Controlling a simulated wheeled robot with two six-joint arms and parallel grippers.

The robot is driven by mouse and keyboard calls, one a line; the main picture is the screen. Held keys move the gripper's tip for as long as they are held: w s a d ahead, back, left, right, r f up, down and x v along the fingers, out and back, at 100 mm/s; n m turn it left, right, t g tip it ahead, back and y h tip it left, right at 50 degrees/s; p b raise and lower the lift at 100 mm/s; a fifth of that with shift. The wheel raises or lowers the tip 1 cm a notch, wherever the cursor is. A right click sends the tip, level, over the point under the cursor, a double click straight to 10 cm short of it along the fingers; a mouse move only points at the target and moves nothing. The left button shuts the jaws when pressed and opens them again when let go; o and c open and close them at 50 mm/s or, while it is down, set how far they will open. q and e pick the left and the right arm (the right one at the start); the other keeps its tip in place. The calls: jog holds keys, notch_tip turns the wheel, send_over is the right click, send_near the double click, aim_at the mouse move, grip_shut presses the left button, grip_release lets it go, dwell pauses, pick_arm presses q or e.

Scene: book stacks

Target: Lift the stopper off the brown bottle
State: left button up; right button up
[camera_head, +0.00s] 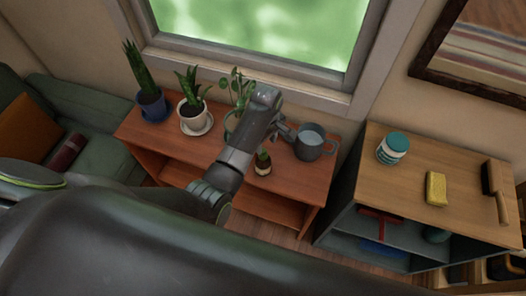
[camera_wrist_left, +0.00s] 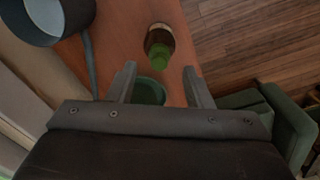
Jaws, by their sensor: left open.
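The brown bottle (camera_head: 264,169) stands near the front edge of the wooden shelf, with a green stopper (camera_head: 263,155) on top. In the left wrist view the bottle (camera_wrist_left: 160,36) and its stopper (camera_wrist_left: 159,55) show beyond the fingertips, slightly left of the picture's middle. My left gripper (camera_head: 281,132) is above the shelf, behind the bottle and beside the grey can. In the wrist view its two fingers (camera_wrist_left: 160,80) are spread, with no object held between them. The stopper is apart from both fingers. My right gripper is not in view.
A grey watering can (camera_head: 308,146) stands right of the bottle; its spout (camera_wrist_left: 89,65) is close to one finger. A leafy plant in a green pot (camera_wrist_left: 149,91) is close by. Two more potted plants stand left on the shelf (camera_head: 155,141). A second cabinet is at right.

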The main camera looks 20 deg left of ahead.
aim_at(263, 150)
pick_arm(q)
jog(key=f, duration=0.2)
jog(key=a+f, duration=0.1)
jog(key=f, duration=0.1)
jog(key=shift+w+p, duration=0.25)
jog(key=shift+p, duration=0.15)
jog(key=shift+f, duration=0.65)
grip_shut()
